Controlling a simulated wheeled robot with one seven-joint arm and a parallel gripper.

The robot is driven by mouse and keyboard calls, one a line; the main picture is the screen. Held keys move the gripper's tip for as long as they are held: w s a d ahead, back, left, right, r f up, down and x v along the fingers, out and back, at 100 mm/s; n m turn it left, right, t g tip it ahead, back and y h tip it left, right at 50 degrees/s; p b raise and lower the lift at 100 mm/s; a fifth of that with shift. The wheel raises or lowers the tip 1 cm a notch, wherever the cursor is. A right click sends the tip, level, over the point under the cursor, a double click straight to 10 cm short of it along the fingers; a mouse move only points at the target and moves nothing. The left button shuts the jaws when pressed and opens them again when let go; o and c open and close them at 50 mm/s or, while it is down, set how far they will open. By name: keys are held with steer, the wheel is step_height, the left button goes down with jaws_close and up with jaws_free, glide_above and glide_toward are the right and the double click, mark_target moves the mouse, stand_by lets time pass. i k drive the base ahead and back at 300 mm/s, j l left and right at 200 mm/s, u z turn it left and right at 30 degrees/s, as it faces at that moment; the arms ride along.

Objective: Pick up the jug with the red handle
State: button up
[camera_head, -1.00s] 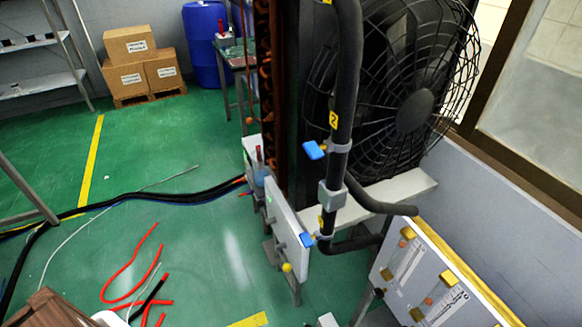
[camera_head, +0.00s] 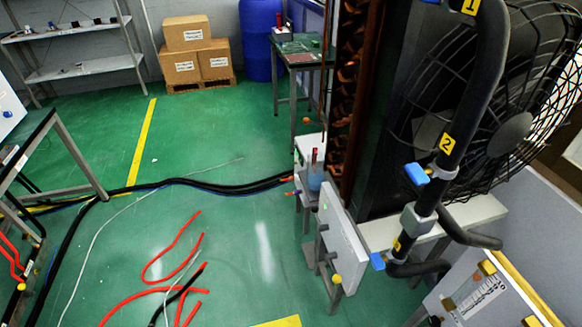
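A small clear container with blue in its lower part (camera_head: 314,181) and an upright red piece, which looks like the jug with the red handle, stands by a white box at the left foot of the tall finned unit. It is small, so its exact shape is hard to tell. My gripper is not in view.
A big black caged fan (camera_head: 510,130) and thick black pipes with blue valve handles fill the right side. Black cables (camera_head: 220,187) and red hoses (camera_head: 175,250) lie on the green floor. A small table (camera_head: 303,52), boxes (camera_head: 198,50) and a blue barrel (camera_head: 259,38) stand at the back.

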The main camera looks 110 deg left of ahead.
mark_target(315, 173)
steer(key=j+u, duration=0.15)
steer(key=u, duration=1.45)
steer(key=j+u, duration=0.1)
steer(key=u, duration=0.3)
steer(key=i+u, duration=0.1)
steer(key=u, duration=0.3)
steer(key=i+j+u, duration=0.1)
steer(key=u, duration=0.25)
steer(key=i+u, duration=0.1)
steer(key=u, duration=0.3)
steer(key=k+z, duration=0.15)
steer(key=k, duration=0.55)
steer(key=z, duration=1.8)
steer(key=j+z, duration=0.2)
steer(key=z, duration=0.2)
steer(key=j+z, duration=0.15)
steer(key=z, duration=0.2)
steer(key=k+j+z, duration=0.1)
steer(key=z, duration=0.3)
steer(key=k+j+z, duration=0.1)
steer(key=z, duration=0.3)
steer(key=k+j, duration=0.35)
steer(key=j, duration=0.25)
steer(key=u, duration=0.65)
